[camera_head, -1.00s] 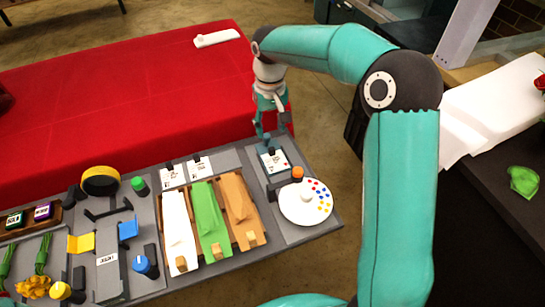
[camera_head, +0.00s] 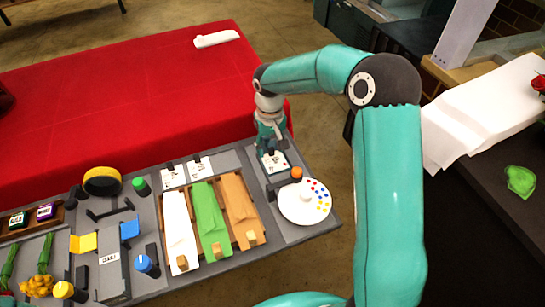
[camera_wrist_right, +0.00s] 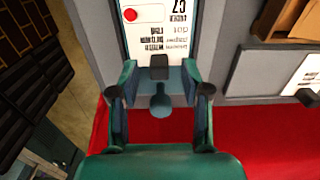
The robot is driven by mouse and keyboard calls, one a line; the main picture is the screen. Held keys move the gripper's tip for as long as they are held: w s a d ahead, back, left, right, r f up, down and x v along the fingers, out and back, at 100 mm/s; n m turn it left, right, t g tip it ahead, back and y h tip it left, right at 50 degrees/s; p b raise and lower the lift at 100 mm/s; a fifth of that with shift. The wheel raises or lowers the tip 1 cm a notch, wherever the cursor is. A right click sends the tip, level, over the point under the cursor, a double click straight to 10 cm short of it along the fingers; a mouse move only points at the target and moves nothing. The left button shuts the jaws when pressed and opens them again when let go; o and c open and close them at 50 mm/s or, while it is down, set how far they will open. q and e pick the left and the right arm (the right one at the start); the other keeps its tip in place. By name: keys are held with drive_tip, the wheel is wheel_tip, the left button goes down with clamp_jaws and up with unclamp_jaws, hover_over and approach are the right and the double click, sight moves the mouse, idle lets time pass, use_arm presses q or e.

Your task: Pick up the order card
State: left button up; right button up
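The order card (camera_head: 280,160), white with print, lies on the grey panel near the station's back right corner. In the right wrist view the card (camera_wrist_right: 158,22) shows a red dot and dark lettering, with a black tab (camera_wrist_right: 159,67) at its near edge. My right gripper (camera_head: 268,152) is low at the card's back edge and hides part of it. In the wrist view the gripper (camera_wrist_right: 159,82) is open, its fingers apart on either side of the tab. I cannot tell whether either finger touches it. My left gripper is not in view.
A round white palette (camera_head: 303,205) with coloured dots and an orange-capped item (camera_head: 296,172) are just in front. White, green and tan wraps (camera_head: 211,222) lie leftward. A red-covered table (camera_head: 120,95) is behind.

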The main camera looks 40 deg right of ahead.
clamp_jaws()
drive_tip(key=shift+r, duration=0.2)
